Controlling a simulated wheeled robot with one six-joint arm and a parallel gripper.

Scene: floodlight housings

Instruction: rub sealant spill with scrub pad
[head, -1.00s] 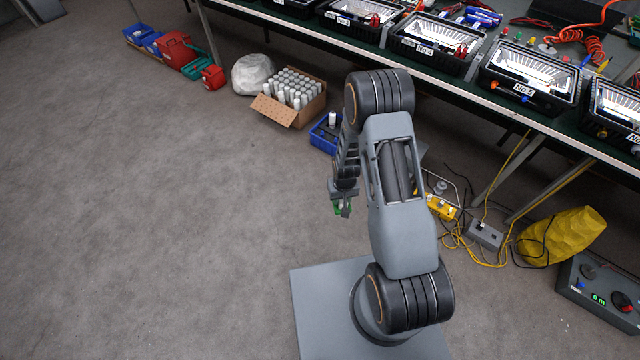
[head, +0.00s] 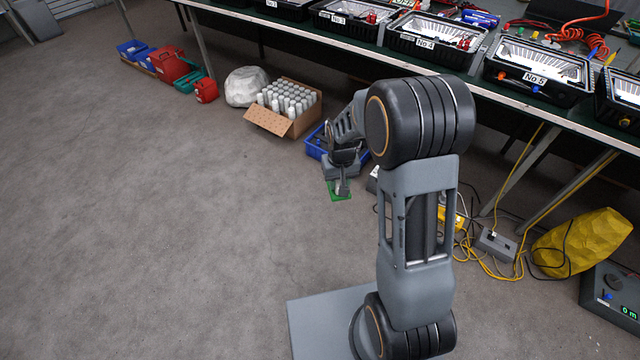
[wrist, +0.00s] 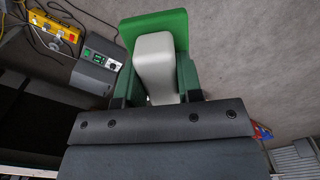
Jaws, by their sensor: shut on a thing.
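The scrub pad has a flat green sheet and a pale grip block. In the wrist view the scrub pad (wrist: 178,22) shows beyond the fingers, with its pale block (wrist: 155,55) between them. My gripper (wrist: 158,82) is shut on this block. In the head view my gripper (head: 342,184) is low in front of the blue bin, and the green sheet (head: 338,194) shows below it. I cannot tell whether the pad touches the floor. I cannot make out a sealant spill in either view.
A blue bin (head: 316,149) and a cardboard box (head: 268,122) of cartridges stand behind my gripper. A white sack (head: 245,86) is farther left. Yellow cables (head: 482,258) and a yellow bag (head: 583,244) lie right. The grey floor (head: 170,230) at left is clear.

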